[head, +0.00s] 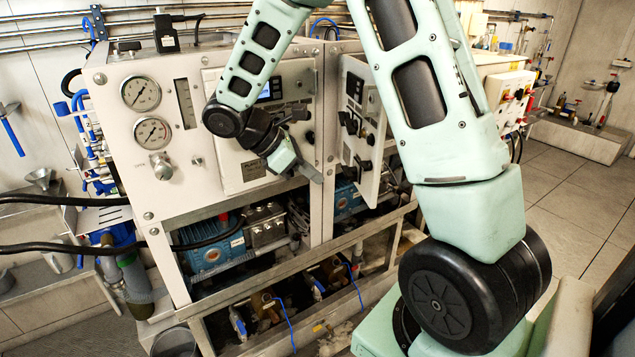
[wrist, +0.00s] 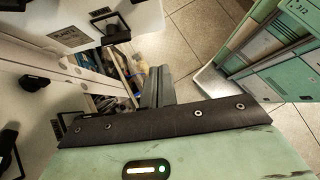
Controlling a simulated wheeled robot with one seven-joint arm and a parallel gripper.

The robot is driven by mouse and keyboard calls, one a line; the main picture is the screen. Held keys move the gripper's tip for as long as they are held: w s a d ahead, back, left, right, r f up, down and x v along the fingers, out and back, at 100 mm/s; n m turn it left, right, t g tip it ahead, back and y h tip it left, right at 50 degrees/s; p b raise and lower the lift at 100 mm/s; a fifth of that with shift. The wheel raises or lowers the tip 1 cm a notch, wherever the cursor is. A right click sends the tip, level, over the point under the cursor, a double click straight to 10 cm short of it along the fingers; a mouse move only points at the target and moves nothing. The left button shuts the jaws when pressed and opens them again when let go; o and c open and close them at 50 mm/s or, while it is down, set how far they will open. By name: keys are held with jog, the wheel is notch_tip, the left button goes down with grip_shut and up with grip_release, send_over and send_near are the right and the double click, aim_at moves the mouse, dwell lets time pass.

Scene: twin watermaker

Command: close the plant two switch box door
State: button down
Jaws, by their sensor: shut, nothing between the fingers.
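The plant two switch box door (head: 365,135) is a pale panel with several black switches, right of centre in the head view. It appears to stand out at an angle from the cabinet front. In the wrist view, a white panel with a "PLANT 2" label (wrist: 68,36) and black handles shows at the upper left. My gripper (head: 316,177) is in front of the cabinet, left of that door and apart from it. Its fingers (wrist: 155,85) are shut with nothing between them.
A left cabinet panel (head: 228,155) with a display and switches is beside my wrist. Gauges (head: 141,93) are farther left. Blue pumps (head: 212,245) and a frame rail are below. Tiled floor (head: 565,200) is open at right.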

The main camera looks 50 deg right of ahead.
aim_at(368, 200)
jog(key=p+x, duration=0.1)
jog(key=x, duration=0.2)
jog(key=d+r+p+x, duration=0.1)
jog(key=x, duration=0.3)
jog(key=s+p+x, duration=0.1)
jog(key=p+x, duration=0.1)
jog(key=x, duration=0.1)
jog(key=shift+s+d+r, duration=0.15)
jog(key=shift+s+d, duration=0.05)
jog(key=shift+d, duration=0.3)
jog(key=shift+s+d, duration=0.2)
jog(key=shift+d, duration=0.15)
